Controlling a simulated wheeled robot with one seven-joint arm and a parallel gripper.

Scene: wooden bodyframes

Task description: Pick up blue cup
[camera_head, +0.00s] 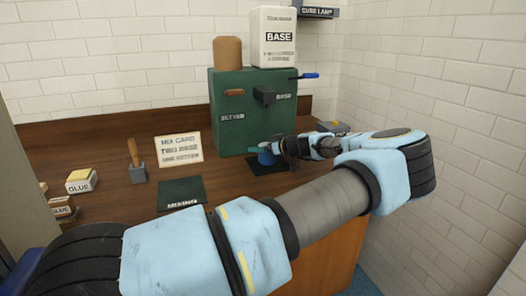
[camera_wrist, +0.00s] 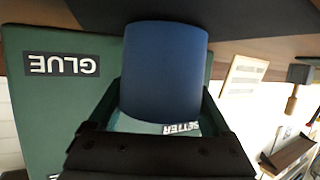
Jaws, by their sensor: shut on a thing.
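The blue cup (camera_wrist: 163,70) fills the middle of the wrist view, between the two dark fingers of my gripper (camera_wrist: 160,110). My gripper is shut on the cup. In the head view the cup (camera_head: 266,158) is small and partly hidden by my gripper (camera_head: 276,150). It is at or just above a dark mat in front of the green machine; I cannot tell whether it touches the mat.
The green machine (camera_head: 230,125) stands behind the cup, with a white BASE container (camera_head: 273,22) and a brown canister (camera_head: 227,52) on top. A MIXING mat (camera_head: 182,192), a card (camera_head: 178,149), a wooden-handled tool (camera_head: 137,172) and glue boxes (camera_head: 81,181) lie left.

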